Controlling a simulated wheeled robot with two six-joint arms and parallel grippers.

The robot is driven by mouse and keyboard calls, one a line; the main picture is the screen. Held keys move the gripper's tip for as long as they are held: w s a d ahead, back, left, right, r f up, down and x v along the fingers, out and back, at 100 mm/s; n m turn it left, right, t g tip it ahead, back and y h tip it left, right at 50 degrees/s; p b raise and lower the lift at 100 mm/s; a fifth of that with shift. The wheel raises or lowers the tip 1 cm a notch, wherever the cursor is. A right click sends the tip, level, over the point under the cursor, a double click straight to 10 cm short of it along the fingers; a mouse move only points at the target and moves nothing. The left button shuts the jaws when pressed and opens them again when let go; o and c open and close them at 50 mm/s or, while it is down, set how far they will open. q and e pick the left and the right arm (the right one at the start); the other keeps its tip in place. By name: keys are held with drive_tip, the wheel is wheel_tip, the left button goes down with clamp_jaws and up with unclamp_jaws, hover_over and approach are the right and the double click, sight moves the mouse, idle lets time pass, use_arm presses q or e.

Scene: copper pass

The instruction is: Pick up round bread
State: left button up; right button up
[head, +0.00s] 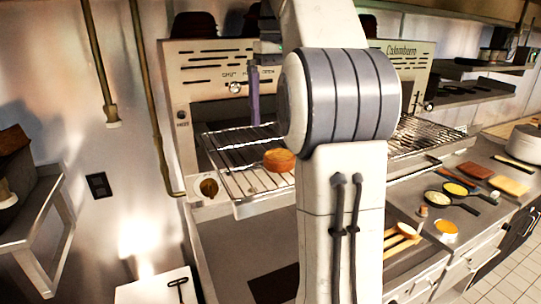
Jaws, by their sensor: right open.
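The round bread (279,159) is a golden-brown bun on the wire rack (236,181) that sticks out of the steel oven. Its right edge lies close to my right arm in the picture. My right arm fills the middle of the view and hides the centre of the rack. One purple-grey finger of my right gripper (255,97) shows left of the arm, above the rack and up and left of the bread. The gripper is open and apart from the bread; the rest of it is hidden. My left gripper is out of view.
The oven front (215,75) stands just behind the rack. On the right, a counter holds small pans (455,189), an orange-filled bowl (446,227), boards (508,186) and a pot (526,141). A steel shelf (45,225) stands at left.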

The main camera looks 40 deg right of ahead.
sight(281, 156)
wheel_tip(281, 156, down, 2)
drive_tip(key=shift+s+f+b, duration=0.1)
drive_tip(key=shift+s+b, duration=0.05)
drive_tip(key=shift+b, duration=0.25)
wheel_tip(281, 156, down, 2)
drive_tip(key=shift+d, duration=0.15)
drive_tip(key=shift+s+f, duration=0.15)
drive_tip(key=shift+f, duration=1.2)
drive_tip(key=shift+s+f, duration=0.1)
drive_tip(key=shift+f, duration=1.2)
drive_tip(key=c, duration=1.1)
